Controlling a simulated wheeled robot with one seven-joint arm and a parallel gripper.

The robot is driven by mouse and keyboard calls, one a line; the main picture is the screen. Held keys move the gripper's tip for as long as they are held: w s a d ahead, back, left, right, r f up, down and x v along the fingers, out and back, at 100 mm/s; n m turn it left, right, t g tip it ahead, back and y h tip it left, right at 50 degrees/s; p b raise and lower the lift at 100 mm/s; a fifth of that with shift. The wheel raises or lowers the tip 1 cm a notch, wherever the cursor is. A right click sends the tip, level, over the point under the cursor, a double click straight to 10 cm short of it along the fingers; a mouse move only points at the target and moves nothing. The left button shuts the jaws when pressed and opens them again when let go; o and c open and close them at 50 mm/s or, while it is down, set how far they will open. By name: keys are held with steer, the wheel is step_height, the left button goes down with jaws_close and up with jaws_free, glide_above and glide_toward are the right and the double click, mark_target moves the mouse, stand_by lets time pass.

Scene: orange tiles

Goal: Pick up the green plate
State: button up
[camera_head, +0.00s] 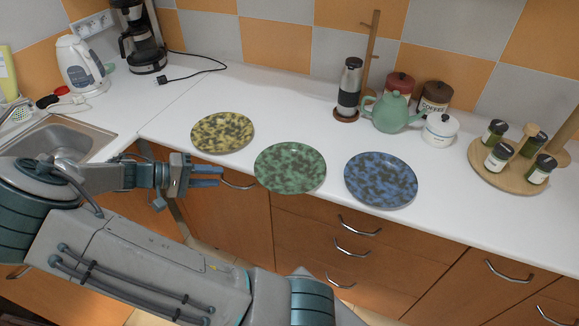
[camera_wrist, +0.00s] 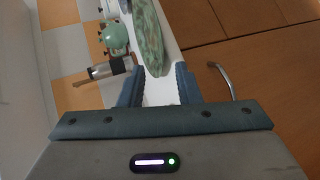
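The green plate (camera_head: 290,168), mottled with dark patches, lies on the white counter near its front edge, between a yellow plate and a blue plate. My gripper (camera_head: 221,176) is to the left of the green plate, by the counter's front edge, pointing toward it, with a gap between in the head view. In the wrist view the green plate (camera_wrist: 150,38) appears edge-on ahead, its near rim lined up between the two fingertips (camera_wrist: 157,85). The fingers are apart, with nothing held between them.
The yellow plate (camera_head: 222,132) lies just behind my gripper, and the blue plate (camera_head: 381,180) lies right of the green one. A green teapot (camera_head: 392,113), pepper mill (camera_head: 349,88) and spice stand (camera_head: 515,165) are farther back. Drawer handles (camera_head: 352,248) protrude below the counter.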

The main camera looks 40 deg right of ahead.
steer(key=p, duration=0.2)
glide_toward(261, 178)
steer(key=x, duration=0.8)
steer(key=shift+d+p, duration=0.1)
steer(key=shift+p, duration=0.2)
jaws_close()
